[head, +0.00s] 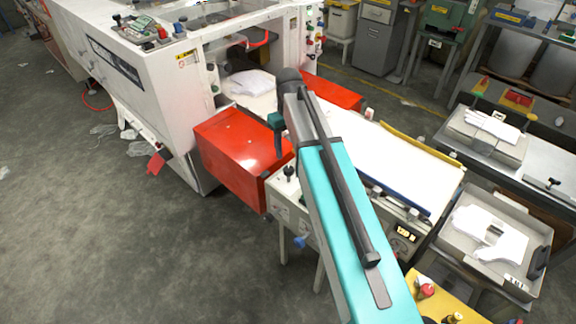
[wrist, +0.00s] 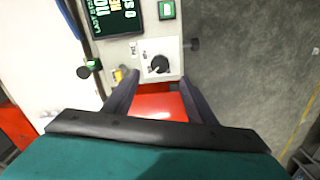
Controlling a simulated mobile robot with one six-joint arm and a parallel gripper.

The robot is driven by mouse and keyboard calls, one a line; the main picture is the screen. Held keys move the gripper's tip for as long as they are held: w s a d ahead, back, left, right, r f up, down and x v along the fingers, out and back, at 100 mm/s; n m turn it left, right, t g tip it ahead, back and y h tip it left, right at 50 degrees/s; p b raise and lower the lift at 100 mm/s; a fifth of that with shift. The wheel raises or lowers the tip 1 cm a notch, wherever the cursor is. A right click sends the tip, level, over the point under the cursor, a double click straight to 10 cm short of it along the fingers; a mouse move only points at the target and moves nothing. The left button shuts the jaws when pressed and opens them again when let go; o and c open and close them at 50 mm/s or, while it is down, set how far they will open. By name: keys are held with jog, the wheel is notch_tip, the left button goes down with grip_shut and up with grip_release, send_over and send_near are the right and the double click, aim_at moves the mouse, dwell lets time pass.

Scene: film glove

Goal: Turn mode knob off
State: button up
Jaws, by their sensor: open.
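The mode knob (wrist: 158,64) is a black dial on a pale plate in the wrist view, with small markings around it that are too small to read. My gripper (wrist: 160,78) is open. Its two dark fingers stand left and right, just below the knob in the picture, with nothing between them but a view of a red surface. I cannot tell the gap in depth to the knob. In the head view my arm's teal link crosses the middle, and the fingertips are hard to make out. A small black knob (head: 289,172) shows there beside the arm; I cannot tell whether it is the same one.
A red box (head: 238,150) juts from the white machine (head: 150,80). A grey tray (head: 470,270) with white gloves stands right. Floor at left is mostly clear.

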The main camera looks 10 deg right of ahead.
aim_at(289, 169)
jog(key=shift+f+p, duration=1.2)
jog(key=shift+f, duration=3.5)
jog(key=c, duration=1)
jog(key=shift+c, duration=0.2)
